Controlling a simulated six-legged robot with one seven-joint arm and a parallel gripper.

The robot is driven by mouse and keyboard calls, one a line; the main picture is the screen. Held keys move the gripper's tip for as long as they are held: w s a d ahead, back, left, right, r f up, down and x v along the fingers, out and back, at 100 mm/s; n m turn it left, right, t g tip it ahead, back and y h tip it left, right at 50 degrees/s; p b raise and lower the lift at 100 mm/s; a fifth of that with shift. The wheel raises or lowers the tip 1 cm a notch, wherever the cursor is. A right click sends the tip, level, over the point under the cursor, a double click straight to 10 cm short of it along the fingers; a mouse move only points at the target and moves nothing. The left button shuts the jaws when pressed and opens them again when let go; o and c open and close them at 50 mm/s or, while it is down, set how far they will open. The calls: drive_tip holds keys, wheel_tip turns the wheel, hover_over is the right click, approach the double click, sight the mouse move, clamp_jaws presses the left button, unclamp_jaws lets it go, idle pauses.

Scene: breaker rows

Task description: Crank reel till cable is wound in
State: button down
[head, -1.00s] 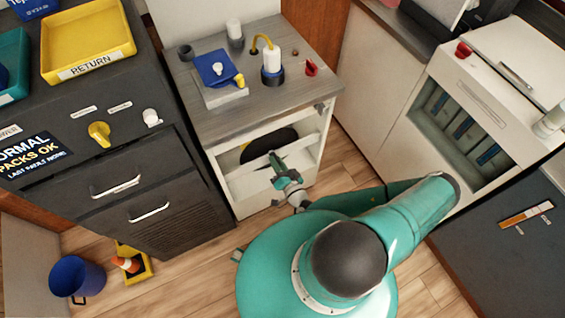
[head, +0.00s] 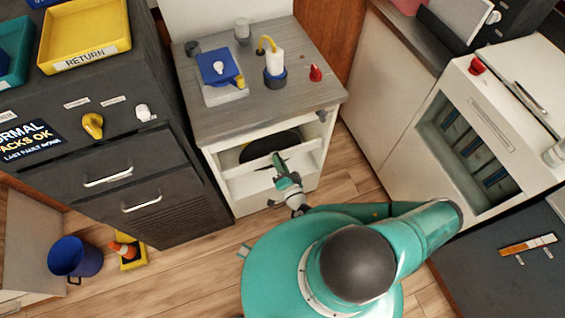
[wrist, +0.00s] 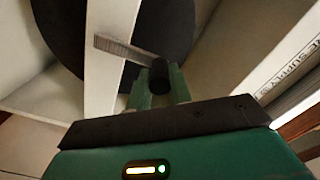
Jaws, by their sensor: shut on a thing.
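The reel (head: 268,146) is a dark disc inside the open white cabinet (head: 240,190) under the wooden counter; it also shows as a large black disc in the wrist view (wrist: 150,30). A grey crank arm (wrist: 120,48) crosses in front of it and ends in a short black handle (wrist: 160,72). My gripper (wrist: 160,82) is shut on this handle, its green fingers on either side. In the head view my gripper (head: 278,162) reaches into the front of the cabinet. No cable can be made out.
On the counter stand a blue-topped device (head: 218,68), a white bottle (head: 274,66) with a yellow hose and a red knob (head: 315,73). Dark drawers (head: 120,180) stand left. A blue bucket (head: 75,256) and orange cone (head: 124,250) are on the floor. A white cabinet (head: 500,115) stands right.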

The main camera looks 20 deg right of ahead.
idle(0.4)
drive_tip(key=c, duration=1.3)
unclamp_jaws()
drive_tip(key=shift+o, duration=0.2)
